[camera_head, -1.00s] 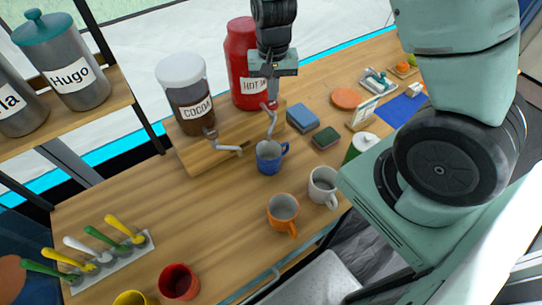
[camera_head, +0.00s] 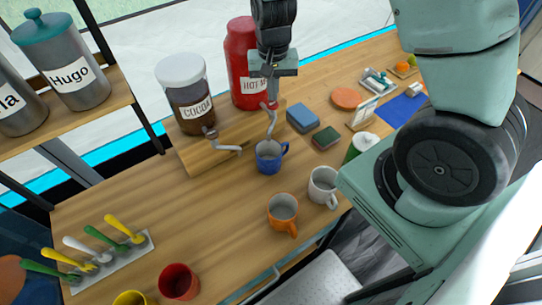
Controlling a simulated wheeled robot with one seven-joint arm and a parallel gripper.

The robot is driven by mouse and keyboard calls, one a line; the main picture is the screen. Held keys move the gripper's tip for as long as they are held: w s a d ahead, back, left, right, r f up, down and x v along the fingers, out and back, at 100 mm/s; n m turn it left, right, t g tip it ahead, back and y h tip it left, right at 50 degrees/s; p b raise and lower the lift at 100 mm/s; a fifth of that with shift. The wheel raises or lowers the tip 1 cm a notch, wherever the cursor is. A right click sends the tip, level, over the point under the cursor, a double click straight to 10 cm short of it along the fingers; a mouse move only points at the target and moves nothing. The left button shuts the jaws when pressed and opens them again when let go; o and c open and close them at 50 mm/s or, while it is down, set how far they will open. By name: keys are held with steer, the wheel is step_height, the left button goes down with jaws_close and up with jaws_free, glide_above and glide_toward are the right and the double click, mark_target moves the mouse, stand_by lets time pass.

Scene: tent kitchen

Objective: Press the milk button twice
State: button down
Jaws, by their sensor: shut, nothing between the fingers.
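A red dispenser jar (camera_head: 239,62) stands at the back of the table. Its white label reads "HOT M", with the rest hidden behind my gripper. My gripper (camera_head: 272,101) is shut and points down in front of the jar, at the top of its curved grey spout (camera_head: 270,125). I cannot tell whether the fingertips touch the red button there.
A cocoa jar (camera_head: 190,98) with its own spout stands to the left on the same wooden stand (camera_head: 190,158). A white mug (camera_head: 323,186) and an orange mug (camera_head: 283,212) are in front. Blue and green boxes (camera_head: 302,117) lie to the right.

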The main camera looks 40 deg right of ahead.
mark_target(273, 103)
steer(key=shift+f+b, duration=1)
steer(key=shift+f, duration=0.5)
steer(key=shift+r, duration=0.2)
steer(key=shift+r+p, duration=1.35)
steer(key=shift+f, duration=0.15)
steer(key=shift+f+b, duration=1.1)
steer(key=shift+f, duration=0.25)
steer(key=shift+r, duration=0.1)
steer(key=shift+r+p, duration=1.3)
steer(key=shift+r, duration=0.05)
steer(key=shift+r, duration=0.1)
